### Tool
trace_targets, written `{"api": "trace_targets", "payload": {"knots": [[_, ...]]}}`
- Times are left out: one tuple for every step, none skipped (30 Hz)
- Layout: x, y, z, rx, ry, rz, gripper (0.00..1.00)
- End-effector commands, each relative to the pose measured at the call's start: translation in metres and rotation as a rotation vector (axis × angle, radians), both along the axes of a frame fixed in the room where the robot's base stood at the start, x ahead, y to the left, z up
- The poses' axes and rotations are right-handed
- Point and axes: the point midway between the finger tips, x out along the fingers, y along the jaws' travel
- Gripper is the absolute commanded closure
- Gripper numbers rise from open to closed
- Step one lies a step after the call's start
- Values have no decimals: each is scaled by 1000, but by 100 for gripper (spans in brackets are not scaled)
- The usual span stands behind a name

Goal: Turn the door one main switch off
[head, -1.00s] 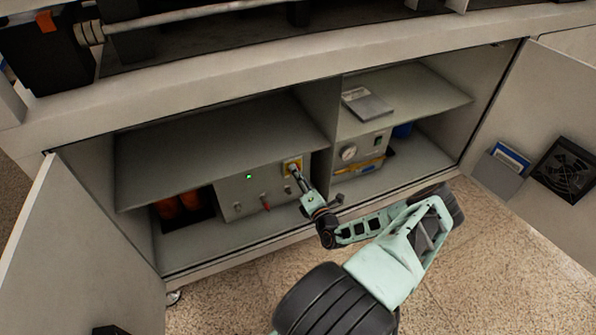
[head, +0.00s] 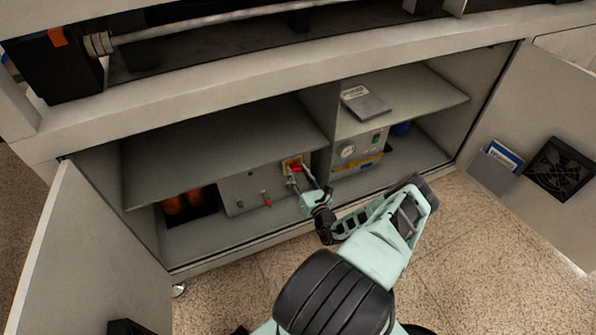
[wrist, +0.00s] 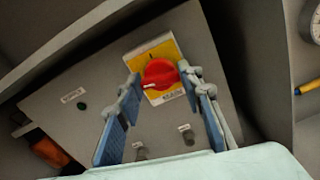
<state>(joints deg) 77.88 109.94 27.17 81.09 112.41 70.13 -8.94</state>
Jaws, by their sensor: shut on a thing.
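The main switch is a red rotary knob (wrist: 159,74) on a yellow plate (wrist: 153,50), on a grey panel box (head: 242,192) inside the left cabinet bay. In the head view the knob (head: 295,168) shows just beyond the fingertips. My gripper (wrist: 162,82) has one blue-padded finger on each side of the knob and is shut on it. The knob's grip bar lies roughly across the wrist view, from finger to finger. The round lamp (wrist: 82,106) on the panel looks dark green and unlit.
Left door (head: 88,260) and right door (head: 545,150) stand open. Orange cylinders (head: 188,203) lie left of the panel box; a gauge unit (head: 358,152) stands right, past a divider. A shelf (head: 215,150) hangs close above. The floor in front is clear.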

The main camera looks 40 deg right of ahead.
Motion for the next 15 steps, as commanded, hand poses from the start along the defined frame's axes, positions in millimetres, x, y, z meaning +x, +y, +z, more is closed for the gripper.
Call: {"api": "trace_targets", "payload": {"knots": [[1,1,1,-30,9,2,90],[1,1,1,-48,12,2,90],[1,1,1,-72,18,2,90],[1,1,1,-89,22,2,90],[1,1,1,-104,26,2,90],[1,1,1,-123,30,2,90],[1,1,1,-136,33,2,90],[1,1,1,-149,35,2,90],[1,1,1,-162,39,2,90],[1,1,1,-171,41,2,90],[1,1,1,-180,43,2,90],[1,1,0,-189,46,2,90],[1,1,0,-194,47,2,90],[1,1,0,-200,49,2,90],[1,1,0,-206,50,2,90]]}}
